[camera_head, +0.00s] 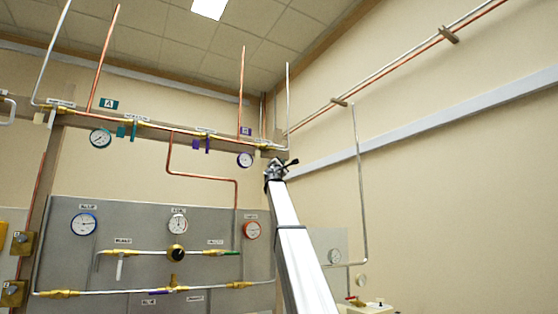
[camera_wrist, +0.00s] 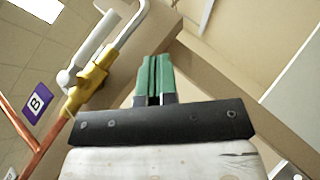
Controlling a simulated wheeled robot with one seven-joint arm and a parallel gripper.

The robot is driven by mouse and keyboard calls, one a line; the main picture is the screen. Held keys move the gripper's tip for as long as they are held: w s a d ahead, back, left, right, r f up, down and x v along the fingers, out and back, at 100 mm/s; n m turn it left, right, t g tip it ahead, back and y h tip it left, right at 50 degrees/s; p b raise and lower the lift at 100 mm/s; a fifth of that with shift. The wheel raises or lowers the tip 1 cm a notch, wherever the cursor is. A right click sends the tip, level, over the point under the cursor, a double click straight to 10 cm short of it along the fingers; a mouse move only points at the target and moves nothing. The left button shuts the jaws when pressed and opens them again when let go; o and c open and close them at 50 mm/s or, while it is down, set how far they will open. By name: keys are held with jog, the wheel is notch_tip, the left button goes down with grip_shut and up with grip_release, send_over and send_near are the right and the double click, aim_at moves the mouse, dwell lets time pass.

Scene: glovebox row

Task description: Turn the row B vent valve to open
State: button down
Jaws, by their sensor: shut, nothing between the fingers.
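The row B vent valve (camera_wrist: 88,85) is a brass body with a white lever (camera_wrist: 95,45) at the left of the wrist view, beside the purple B sign (camera_wrist: 37,103). The lever appears to lie roughly along the pipe. In the head view the brass valve (camera_head: 266,146) is small, just right of the purple B sign (camera_head: 246,131); its lever position is unclear there. My gripper (camera_wrist: 153,80) has green fingers together, with nothing between them. It is apart from the lever, to its right. In the head view my gripper (camera_head: 291,162) is at the raised arm's end, below and right of the valve.
Copper pipe (camera_wrist: 35,160) and a silver pipe (camera_wrist: 132,28) join the valve. A dial gauge (camera_head: 245,160) hangs close left of it. A purple-handled valve (camera_head: 208,143) is farther left. A grey panel (camera_head: 60,250) with gauges stands below. The right wall (camera_head: 460,170) carries pipes and a rail.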

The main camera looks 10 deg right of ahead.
jog(key=s+d+f, duration=0.1)
jog(key=s+f, duration=0.3)
jog(key=f, duration=0.3)
jog(key=shift+d, duration=0.2)
jog(key=shift+s+r, duration=0.1)
notch_tip(320, 180, down, 50)
jog(key=d+m+g+y, duration=0.2)
jog(key=m+g, duration=0.7)
jog(key=s+a+f+m+g+y, duration=0.1)
jog(key=s+f, duration=0.2)
jog(key=f, duration=0.5)
jog(key=s+f+m+g+y, duration=0.15)
jog(key=s+f, duration=0.25)
jog(key=f, duration=0.5)
jog(key=s+a+f+m+g+y, duration=0.1)
jog(key=s+f+g, duration=0.15)
jog(key=f, duration=0.55)
jog(key=s+a+f+m+g+y, duration=0.2)
jog(key=s+a+f, duration=0.1)
jog(key=s+f, duration=0.7)
jog(key=s+a+f+m+g+y, duration=0.2)
jog(key=s+a+f+g, duration=0.1)
jog(key=s+f, duration=0.7)
jog(key=s+a+f+m+g+y, duration=0.2)
jog(key=s+a+f+g, duration=0.1)
jog(key=s+f, duration=0.7)
jog(key=s, duration=0.3)
jog(key=shift+a, duration=0.4)
